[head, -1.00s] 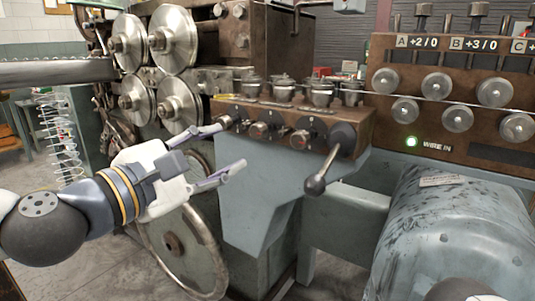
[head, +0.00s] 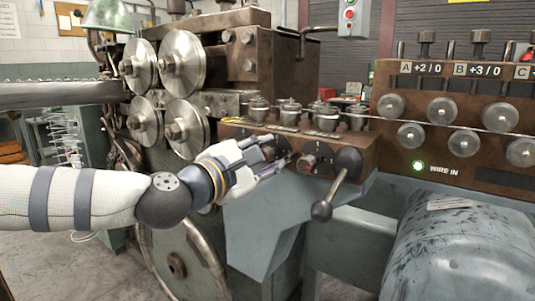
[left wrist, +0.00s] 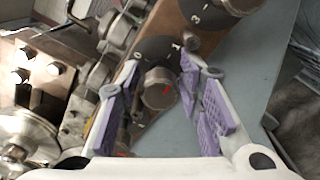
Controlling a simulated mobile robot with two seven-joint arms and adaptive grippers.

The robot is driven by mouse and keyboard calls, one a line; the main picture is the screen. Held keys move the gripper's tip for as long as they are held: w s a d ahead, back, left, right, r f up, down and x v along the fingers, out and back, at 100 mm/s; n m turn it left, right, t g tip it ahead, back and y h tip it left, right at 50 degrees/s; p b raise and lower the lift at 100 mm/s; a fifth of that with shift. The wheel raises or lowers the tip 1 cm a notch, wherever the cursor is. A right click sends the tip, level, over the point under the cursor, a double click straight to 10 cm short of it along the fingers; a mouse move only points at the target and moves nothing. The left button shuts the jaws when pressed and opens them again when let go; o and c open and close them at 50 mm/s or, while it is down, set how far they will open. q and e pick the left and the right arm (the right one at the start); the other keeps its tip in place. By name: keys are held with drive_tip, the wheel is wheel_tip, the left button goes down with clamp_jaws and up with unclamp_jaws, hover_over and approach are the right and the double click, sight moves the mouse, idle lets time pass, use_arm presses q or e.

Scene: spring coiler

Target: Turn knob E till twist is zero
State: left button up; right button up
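My left gripper (head: 280,153) reaches the brown knob panel (head: 368,152) from the left. In the left wrist view the open gripper (left wrist: 158,68) has purple-padded fingers on either side of a round dark knob (left wrist: 160,89) with a red mark. Gaps show between the knob and the fingers, and nothing is gripped. In the head view the gripper mostly hides this knob. Another knob (head: 307,162) sits just right of the fingertips. I cannot read a letter E on any knob, and no twist reading shows. My right gripper is not in view.
A ball-ended lever (head: 323,209) hangs right of the knobs, close to the gripper. Metal rollers (head: 182,64) stand behind my left arm. A plate on the right reads A +2/0 and B +3/0 (head: 475,70), above a lit green WIRE IN lamp (head: 418,166).

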use_arm(q)
clamp_jaws()
drive_tip(key=shift+m, duration=0.4)
drive_tip(key=m, duration=0.2)
drive_tip(key=shift+m+p, duration=0.35)
drive_tip(key=shift+m, duration=0.05)
drive_tip(key=m, duration=0.3)
drive_tip(key=shift+m+p, duration=0.4)
drive_tip(key=m+p, duration=0.1)
drive_tip(key=m, duration=0.3)
drive_tip(key=shift+f+m+p, duration=0.1)
drive_tip(key=shift+m+p, duration=0.55)
drive_tip(key=shift+m, duration=1.75)
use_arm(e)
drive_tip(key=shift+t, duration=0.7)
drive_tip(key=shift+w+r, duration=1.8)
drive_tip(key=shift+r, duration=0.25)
